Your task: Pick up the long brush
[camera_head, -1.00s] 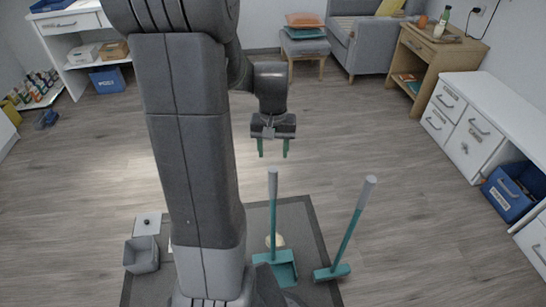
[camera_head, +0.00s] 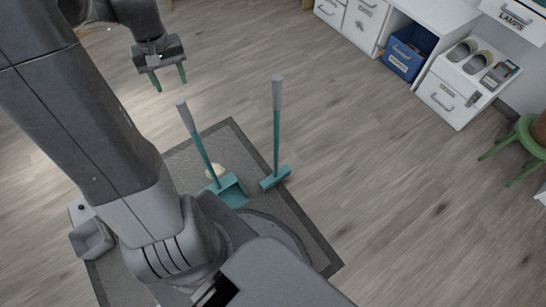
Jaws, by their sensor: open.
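The long brush (camera_head: 277,125) stands upright on the grey mat (camera_head: 325,258), with a grey grip at the top, a teal handle and a teal head at the bottom. A teal long-handled dustpan (camera_head: 233,192) stands to its left, its handle leaning left. My gripper (camera_head: 168,80) is open and empty at the upper left, its two green fingers pointing down. It is apart from the brush, to the left of the brush's grip in the picture.
A small beige pile (camera_head: 215,172) lies beside the dustpan. A grey bin (camera_head: 92,240) is at the lower left. White drawers (camera_head: 450,98), a blue crate (camera_head: 408,50) and a green stool (camera_head: 525,140) line the right. The wooden floor right of the mat is clear.

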